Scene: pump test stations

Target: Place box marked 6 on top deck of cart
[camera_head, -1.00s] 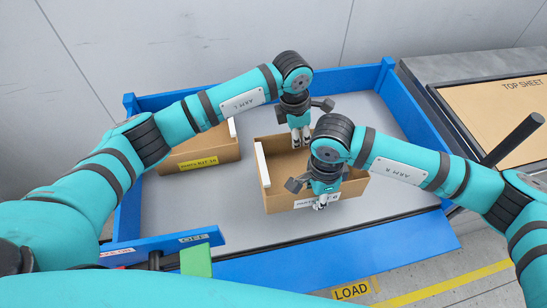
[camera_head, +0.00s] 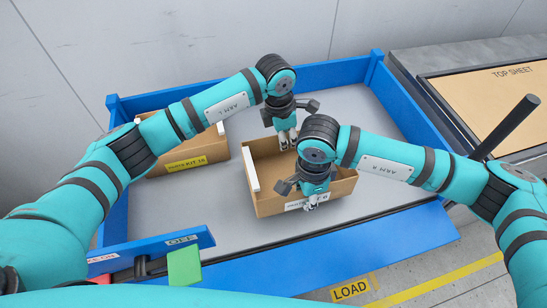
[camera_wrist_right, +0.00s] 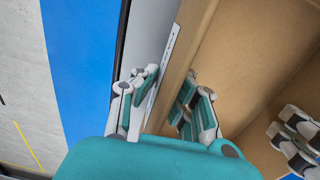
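An open brown cardboard box (camera_head: 270,203) is over the grey deck of a blue-sided cart (camera_head: 165,210). Whether it rests fully on the deck is hard to tell. Its near wall carries a white label, partly hidden by my right gripper, so its number is not clear. My left gripper (camera_head: 287,139) has its fingers close together at the far wall. My right gripper (camera_head: 311,202) has its fingers on both sides of the near wall. In the right wrist view, the right fingers (camera_wrist_right: 168,100) straddle that wall closely, and the left fingers (camera_wrist_right: 296,138) show at the right edge.
Another brown box (camera_head: 190,152) with a yellow label sits on the deck to the left. Blue rims edge the deck. A green tab (camera_head: 184,266) and a small blue sign bar (camera_head: 150,250) stand at the near left. A TOP SHEET stack (camera_head: 490,100) lies to the right.

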